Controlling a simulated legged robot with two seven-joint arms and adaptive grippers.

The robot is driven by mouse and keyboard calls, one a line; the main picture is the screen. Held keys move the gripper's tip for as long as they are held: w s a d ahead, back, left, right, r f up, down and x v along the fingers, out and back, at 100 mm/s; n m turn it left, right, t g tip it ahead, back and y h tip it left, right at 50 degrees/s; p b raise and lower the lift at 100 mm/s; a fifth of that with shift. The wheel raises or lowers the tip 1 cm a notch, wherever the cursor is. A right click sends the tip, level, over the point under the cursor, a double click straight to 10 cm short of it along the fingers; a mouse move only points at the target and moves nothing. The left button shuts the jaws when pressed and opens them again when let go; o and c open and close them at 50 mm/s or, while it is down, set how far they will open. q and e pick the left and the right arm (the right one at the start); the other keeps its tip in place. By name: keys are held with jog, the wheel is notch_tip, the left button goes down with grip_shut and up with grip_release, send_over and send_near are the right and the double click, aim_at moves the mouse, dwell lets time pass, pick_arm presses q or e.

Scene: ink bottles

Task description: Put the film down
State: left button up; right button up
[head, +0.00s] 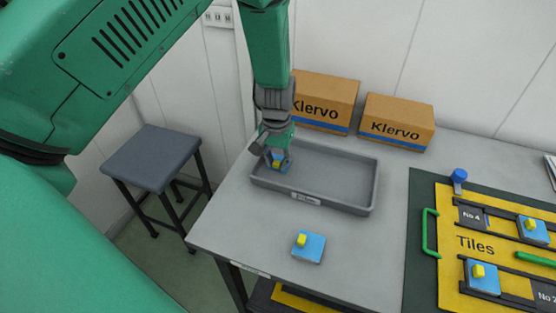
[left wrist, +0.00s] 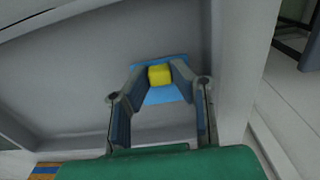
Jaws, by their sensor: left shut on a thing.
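My left gripper (head: 277,158) reaches down into the left end of a grey tray (head: 371,190). It is shut on the yellow knob of a blue square tile (head: 284,168). In the left wrist view the fingers (left wrist: 160,78) flank the yellow knob, with the blue tile (left wrist: 166,95) beneath it near the tray wall. I cannot tell whether the tile touches the tray floor. No thing is clearly recognisable as a film. Another blue tile (head: 309,249) with a yellow knob lies on the table in front of the tray. My right gripper is not in view.
Two Klervo cardboard boxes (head: 399,122) stand behind the tray. A yellow Tiles board (head: 452,268) with slots, tiles and green handles lies at right on a dark mat (head: 421,190). A stool (head: 152,155) stands left of the table. The rest of the tray is empty.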

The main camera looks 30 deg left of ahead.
aim_at(278, 162)
pick_arm(q)
jog(key=shift+a, duration=0.2)
jog(key=shift+f, duration=0.15)
jog(key=shift+d+f, duration=0.1)
jog(key=shift+d, duration=0.1)
jog(key=o, duration=0.5)
jog(key=shift+d, duration=0.1)
jog(key=shift+o, duration=0.8)
jog(key=shift+d, duration=0.2)
jog(key=shift+a, duration=0.1)
jog(key=shift+a+r, duration=0.1)
jog(key=shift+r, duration=0.2)
notch_tip(278, 162, up, 12)
